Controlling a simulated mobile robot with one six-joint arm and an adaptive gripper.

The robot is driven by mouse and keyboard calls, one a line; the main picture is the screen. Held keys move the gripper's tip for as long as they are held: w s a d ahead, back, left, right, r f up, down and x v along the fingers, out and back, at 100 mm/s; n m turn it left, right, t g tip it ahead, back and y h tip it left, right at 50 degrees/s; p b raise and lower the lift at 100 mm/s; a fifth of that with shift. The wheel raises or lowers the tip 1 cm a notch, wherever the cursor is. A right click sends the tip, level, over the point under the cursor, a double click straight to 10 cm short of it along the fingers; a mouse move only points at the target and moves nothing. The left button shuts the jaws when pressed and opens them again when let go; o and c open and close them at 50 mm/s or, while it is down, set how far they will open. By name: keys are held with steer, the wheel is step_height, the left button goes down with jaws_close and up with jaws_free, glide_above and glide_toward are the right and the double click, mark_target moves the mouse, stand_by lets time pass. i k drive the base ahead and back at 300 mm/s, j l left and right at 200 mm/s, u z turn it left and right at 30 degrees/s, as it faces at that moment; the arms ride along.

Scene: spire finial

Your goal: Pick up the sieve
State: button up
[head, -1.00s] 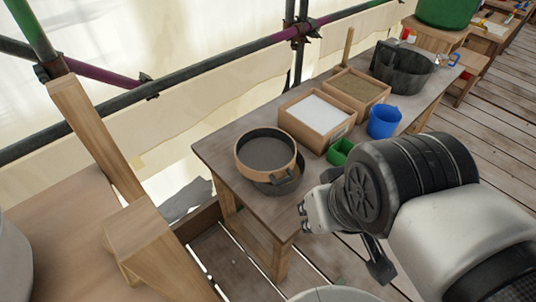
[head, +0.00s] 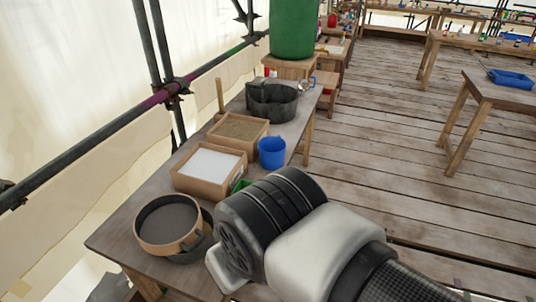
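The sieve (head: 167,222) is round, with a tan wooden rim and a grey mesh inside. It lies at the near end of the wooden table, at the lower left of the head view. It overlaps a dark round pan (head: 190,254) that shows below and right of it; whether it rests fully on the pan I cannot tell. My wrist is just right of the sieve in the picture and covers part of the table. My gripper's fingers do not show.
Behind the sieve on the table (head: 128,220) stand a box of white powder (head: 209,163), a box of brown grit (head: 239,131), a blue cup (head: 272,152), a partly hidden green container (head: 241,185) and a dark tub (head: 272,101). Scaffold poles (head: 165,90) run along the left. Plank floor lies open right.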

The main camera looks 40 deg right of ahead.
mark_target(168, 223)
steer(key=i+l+u, duration=0.25)
steer(key=u, duration=0.2)
steer(key=i+l+u, duration=0.25)
steer(key=u, duration=0.25)
steer(key=l, duration=0.1)
